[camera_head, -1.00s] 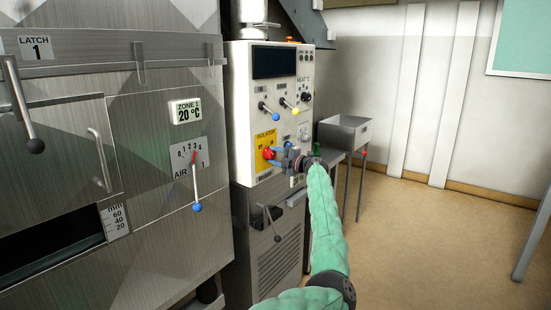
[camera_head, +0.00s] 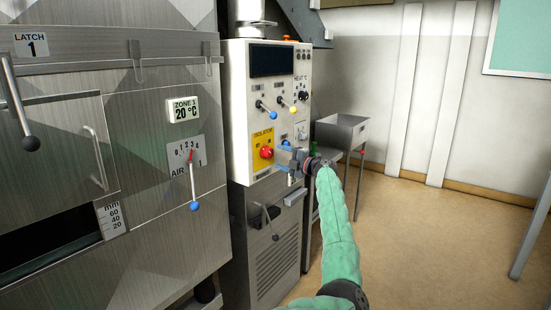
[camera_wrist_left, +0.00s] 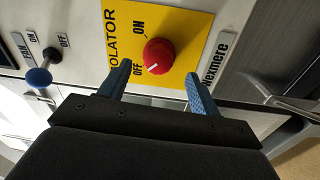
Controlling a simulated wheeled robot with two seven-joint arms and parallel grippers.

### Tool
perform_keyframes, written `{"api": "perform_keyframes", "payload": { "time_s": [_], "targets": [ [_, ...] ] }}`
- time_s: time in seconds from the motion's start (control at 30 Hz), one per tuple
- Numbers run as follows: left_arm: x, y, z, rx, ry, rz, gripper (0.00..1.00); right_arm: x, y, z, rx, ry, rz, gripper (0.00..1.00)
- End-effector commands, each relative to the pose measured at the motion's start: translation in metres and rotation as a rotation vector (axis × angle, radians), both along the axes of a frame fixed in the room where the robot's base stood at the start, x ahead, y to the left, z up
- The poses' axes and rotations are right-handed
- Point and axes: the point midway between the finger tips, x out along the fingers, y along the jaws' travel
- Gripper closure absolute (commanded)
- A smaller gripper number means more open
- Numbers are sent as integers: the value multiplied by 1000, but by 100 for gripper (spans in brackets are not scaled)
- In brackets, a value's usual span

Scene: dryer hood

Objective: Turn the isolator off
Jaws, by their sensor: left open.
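The isolator is a red round knob (camera_head: 266,152) on a yellow plate (camera_head: 261,139) on the white control panel. In the left wrist view the knob (camera_wrist_left: 158,55) has a white mark at its lower left, pointing toward the printed OFF; ON is printed above left. My left gripper (camera_head: 281,155) is open just right of the knob in the head view. In the left wrist view its two blue fingers (camera_wrist_left: 158,78) stand apart below the knob, with nothing between them. My right gripper is in neither view.
Levers with a blue ball (camera_head: 274,116) and a yellow ball (camera_head: 293,109) sit above the plate. The steel oven front (camera_head: 150,190) with an air lever (camera_head: 194,206) is at left. A steel sink (camera_head: 342,131) stands behind my arm; floor at right is clear.

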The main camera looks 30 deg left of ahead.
Motion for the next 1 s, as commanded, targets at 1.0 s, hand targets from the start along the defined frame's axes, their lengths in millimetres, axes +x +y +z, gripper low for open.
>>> {"api": "perform_keyframes", "payload": {
  "time_s": [1.0],
  "targets": [
    [7, -33, 1, 11, -33, -50, 37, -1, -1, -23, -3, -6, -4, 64]
  ]
}}
